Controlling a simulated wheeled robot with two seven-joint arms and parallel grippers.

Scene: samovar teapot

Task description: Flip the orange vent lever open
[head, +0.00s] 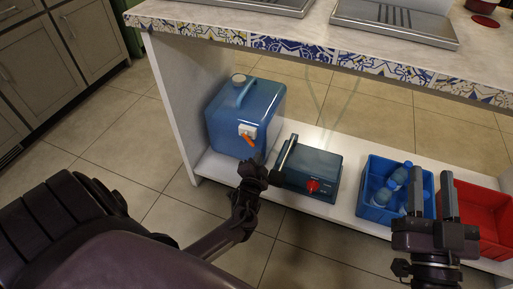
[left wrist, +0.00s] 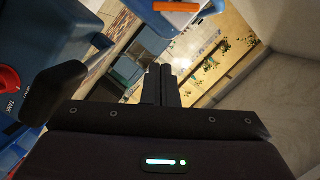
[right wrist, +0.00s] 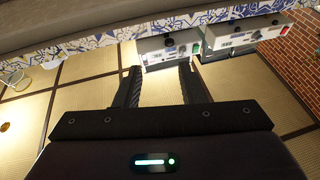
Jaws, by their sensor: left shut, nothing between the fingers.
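The orange vent lever (head: 249,141) sits on a white fitting (head: 247,129) on the front of the blue jug (head: 228,138), which stands on the low shelf. In the head view the lever slants down to the right. It also shows as an orange bar at the top of the left wrist view (left wrist: 177,7). My left gripper (head: 258,160) is shut and empty, just below the lever in the head view; in its wrist view the closed fingertips (left wrist: 160,70) appear apart from the lever. My right gripper (head: 420,180) is open and empty, in front of the bins at the right.
A dark teal box (head: 310,172) with a red knob (head: 313,186) and a raised bar stands right of the jug. A blue crate (head: 372,205) with bottles and a red bin (head: 480,205) are farther right. The counter (head: 300,35) overhangs the shelf (head: 220,165).

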